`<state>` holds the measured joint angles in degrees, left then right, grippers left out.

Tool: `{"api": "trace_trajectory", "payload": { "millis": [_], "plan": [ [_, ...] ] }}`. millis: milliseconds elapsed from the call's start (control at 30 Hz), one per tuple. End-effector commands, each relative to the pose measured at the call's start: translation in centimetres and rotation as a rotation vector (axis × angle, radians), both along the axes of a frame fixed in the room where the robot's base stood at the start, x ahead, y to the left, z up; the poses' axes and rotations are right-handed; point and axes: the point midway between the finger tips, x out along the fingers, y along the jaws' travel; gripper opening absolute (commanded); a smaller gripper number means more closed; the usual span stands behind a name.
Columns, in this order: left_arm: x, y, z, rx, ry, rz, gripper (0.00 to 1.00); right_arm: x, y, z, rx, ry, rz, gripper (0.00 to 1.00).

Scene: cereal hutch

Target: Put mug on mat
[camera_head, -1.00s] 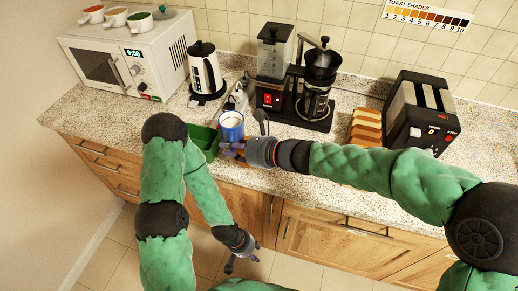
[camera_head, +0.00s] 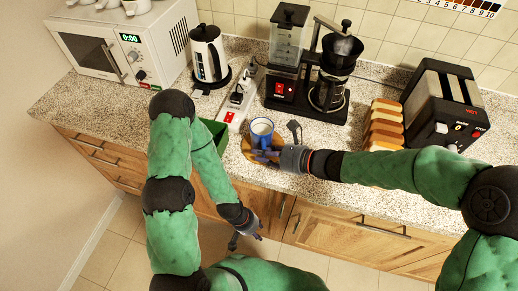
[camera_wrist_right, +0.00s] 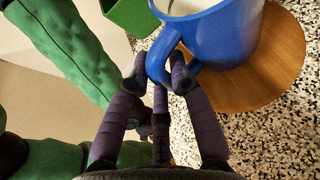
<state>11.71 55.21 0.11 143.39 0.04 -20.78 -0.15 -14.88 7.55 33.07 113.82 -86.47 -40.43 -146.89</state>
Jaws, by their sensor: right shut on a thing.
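The blue mug (camera_head: 262,131) with a white inside is upright over the round wooden mat (camera_head: 247,146) near the counter's front edge. In the right wrist view, the mug (camera_wrist_right: 222,36) covers the left part of the mat (camera_wrist_right: 284,62). I cannot tell whether its base touches the mat. My right gripper (camera_head: 262,154) is shut on the mug's handle, and its fingers (camera_wrist_right: 160,75) show around the handle in the wrist view. My left gripper (camera_head: 245,236) hangs low in front of the cabinets, away from the mug. Its finger opening is unclear.
A green box (camera_head: 217,131) stands left of the mug, partly behind my left arm. A power strip (camera_head: 240,98), kettle (camera_head: 208,55) and coffee maker (camera_head: 327,80) stand behind. Bread slices (camera_head: 384,126) and a toaster (camera_head: 442,105) are at right.

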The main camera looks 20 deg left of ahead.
Motion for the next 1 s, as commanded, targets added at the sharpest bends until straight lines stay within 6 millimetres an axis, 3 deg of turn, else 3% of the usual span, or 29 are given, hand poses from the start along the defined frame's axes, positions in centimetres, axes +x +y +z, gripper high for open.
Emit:
{"api": "trace_trajectory", "payload": {
  "millis": [367, 400, 467, 900, 1000],
  "plan": [
    [-0.1, -0.1, -0.5, 0.000, 0.001, -0.003, 0.40, 0.1, 0.0, -0.2, 0.001, -0.003, -0.001, 0.00],
    [-0.1, -0.1, -0.4, 0.000, 0.001, -0.003, 0.40, 0.0, 0.0, -0.2, 0.000, 0.000, -0.001, 0.33],
    [-0.1, -0.1, -0.3, 0.000, 0.001, -0.003, 0.40, 0.0, 0.0, -0.2, 0.000, 0.000, -0.001, 0.45],
    [-0.1, -0.1, 0.3, 0.000, 0.000, -0.002, 0.40, 0.1, 0.0, 0.3, 0.000, 0.001, -0.001, 0.45],
    [0.0, -0.1, 0.6, 0.000, 0.000, -0.002, 0.40, -0.1, -1.5, 0.9, 0.000, -0.002, -0.006, 0.45]
  ]
}}
